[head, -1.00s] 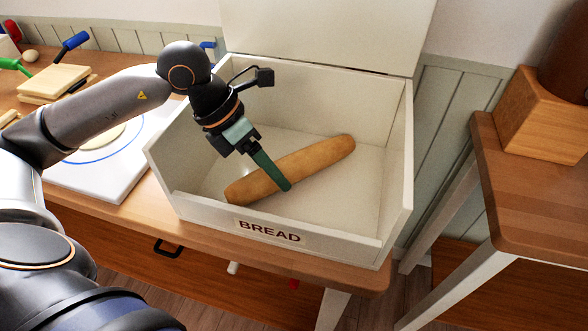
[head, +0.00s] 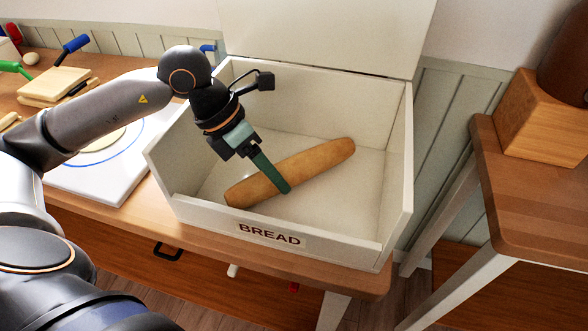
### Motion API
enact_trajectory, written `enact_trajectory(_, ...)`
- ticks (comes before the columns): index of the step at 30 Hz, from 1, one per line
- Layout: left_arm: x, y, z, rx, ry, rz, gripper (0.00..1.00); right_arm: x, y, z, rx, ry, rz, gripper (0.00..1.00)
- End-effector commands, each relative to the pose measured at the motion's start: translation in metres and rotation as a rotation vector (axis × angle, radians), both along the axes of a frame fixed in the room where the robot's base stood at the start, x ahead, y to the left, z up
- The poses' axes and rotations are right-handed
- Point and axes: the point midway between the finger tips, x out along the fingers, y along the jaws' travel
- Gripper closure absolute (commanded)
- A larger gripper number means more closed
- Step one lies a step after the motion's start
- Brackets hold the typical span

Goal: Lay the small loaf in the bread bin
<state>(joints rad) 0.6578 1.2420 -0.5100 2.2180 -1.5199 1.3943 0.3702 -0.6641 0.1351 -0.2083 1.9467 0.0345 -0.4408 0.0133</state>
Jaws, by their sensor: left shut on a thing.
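The small loaf (head: 318,162) is a long brown baguette-like loaf, lying at a slant inside the bread bin. The bread bin (head: 395,165) is a white box with its lid up and the word BREAD on its front. My left gripper (head: 284,188) reaches down into the bin and is shut on the loaf near its middle. Its green fingers hide a strip of the loaf. I cannot tell whether the loaf touches the bin floor. My right gripper is not in view.
A white board with a blue ring (head: 120,180) lies left of the bin on the wooden counter. Wooden boards (head: 55,82) and an egg (head: 31,58) are farther back. A wooden table (head: 530,200) with a wooden block (head: 545,120) stands at right, beyond a gap.

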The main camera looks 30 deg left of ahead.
Motion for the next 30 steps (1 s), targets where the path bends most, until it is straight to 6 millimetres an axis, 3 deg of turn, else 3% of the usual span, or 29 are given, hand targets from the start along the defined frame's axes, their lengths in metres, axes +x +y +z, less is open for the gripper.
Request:
enact_trajectory(5, 0.0, 0.0, 0.0, 0.001, 0.0, 0.0, 1.0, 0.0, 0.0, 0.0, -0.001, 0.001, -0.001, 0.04)
enact_trajectory(17, 0.0, 0.0, 0.003, 0.0, -0.002, 0.001, 1.0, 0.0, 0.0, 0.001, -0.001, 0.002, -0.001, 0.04)
enact_trajectory(30, 0.001, 0.0, 0.029, -0.001, -0.002, 0.001, 1.0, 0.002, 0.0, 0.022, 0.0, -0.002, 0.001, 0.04)
